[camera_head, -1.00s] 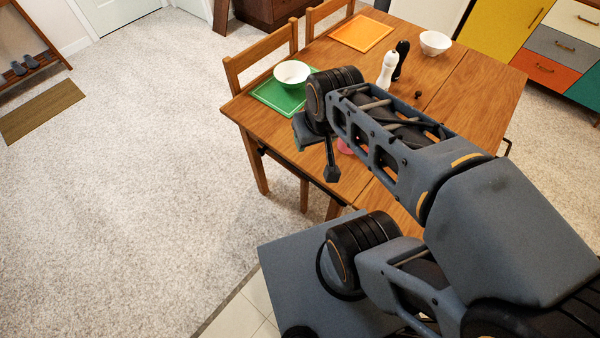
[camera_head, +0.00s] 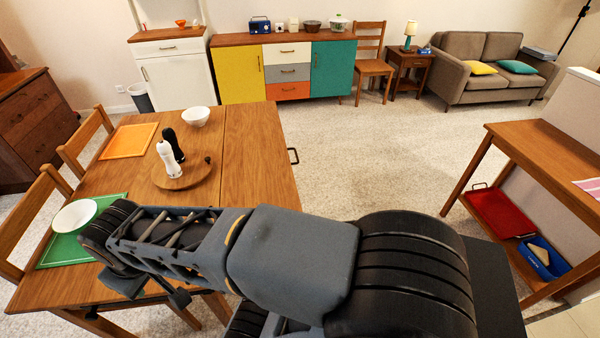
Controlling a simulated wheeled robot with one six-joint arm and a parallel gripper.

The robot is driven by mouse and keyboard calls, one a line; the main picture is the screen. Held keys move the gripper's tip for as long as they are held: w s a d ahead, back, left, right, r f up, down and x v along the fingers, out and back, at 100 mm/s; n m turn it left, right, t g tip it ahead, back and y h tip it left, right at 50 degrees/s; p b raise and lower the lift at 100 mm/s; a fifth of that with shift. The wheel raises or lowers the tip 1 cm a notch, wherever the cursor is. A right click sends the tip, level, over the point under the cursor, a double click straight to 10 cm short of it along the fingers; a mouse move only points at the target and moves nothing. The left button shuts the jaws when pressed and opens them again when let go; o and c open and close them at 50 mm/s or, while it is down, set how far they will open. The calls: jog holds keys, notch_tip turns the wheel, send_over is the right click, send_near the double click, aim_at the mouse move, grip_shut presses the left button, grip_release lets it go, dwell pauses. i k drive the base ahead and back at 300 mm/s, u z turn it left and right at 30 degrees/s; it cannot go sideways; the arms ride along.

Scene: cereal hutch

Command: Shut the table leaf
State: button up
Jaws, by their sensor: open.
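The wooden dining table (camera_head: 205,200) stands at the left. A seam runs along its top, and the table leaf (camera_head: 255,150) is the right-hand part, level with the rest of the top. A dark handle (camera_head: 293,156) sticks out from the leaf's right edge. My arm crosses the front of the table and hides the leaf's near end. My gripper (camera_head: 152,291) is at the table's near edge, left of the leaf and apart from the handle. It is open and seems empty; its fingers are partly hidden by my arm.
White bowls (camera_head: 196,116), a green mat (camera_head: 75,240), an orange mat (camera_head: 128,140) and two shakers (camera_head: 167,158) on a round board (camera_head: 190,175) lie on the table. Chairs (camera_head: 85,140) line its left side. A wooden bench (camera_head: 545,160) stands right. Carpet (camera_head: 380,160) between is clear.

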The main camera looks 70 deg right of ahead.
aim_at(257, 169)
jog(key=k, duration=0.75)
jog(key=z, duration=2.65)
jog(key=i, duration=1.9)
jog(key=u, duration=2.2)
jog(key=k, duration=0.4)
jog(key=z, duration=0.55)
jog(key=i, duration=0.45)
jog(key=u, duration=0.7)
